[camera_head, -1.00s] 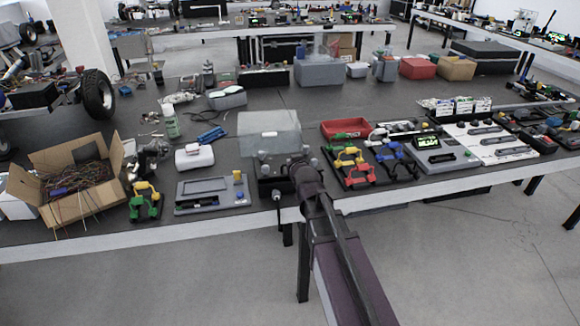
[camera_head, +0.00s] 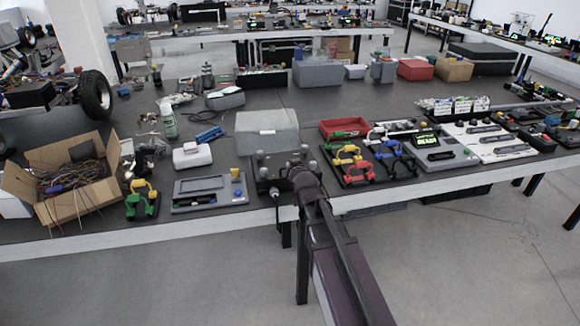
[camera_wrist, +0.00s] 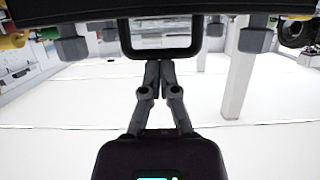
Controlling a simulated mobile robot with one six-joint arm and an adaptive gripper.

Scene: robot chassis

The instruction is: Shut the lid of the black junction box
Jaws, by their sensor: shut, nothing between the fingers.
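The black junction box (camera_head: 263,182) stands at the front edge of the table, in the middle of the head view. Its pale translucent lid (camera_head: 266,124) is raised at the back of the box. My gripper (camera_head: 300,174) is at the front right of the box and hides part of it. In the wrist view my gripper (camera_wrist: 158,68) is shut and empty, its two fingers together. A black loop (camera_wrist: 163,50) shows just past the fingertips, under a dark body with grey knobs. I cannot tell whether the fingers touch the loop.
A grey panel (camera_head: 209,193) and a cardboard box of wires (camera_head: 75,205) are left of the junction box. Racks of coloured clips (camera_head: 350,165) and a red tray (camera_head: 345,127) are close on the right.

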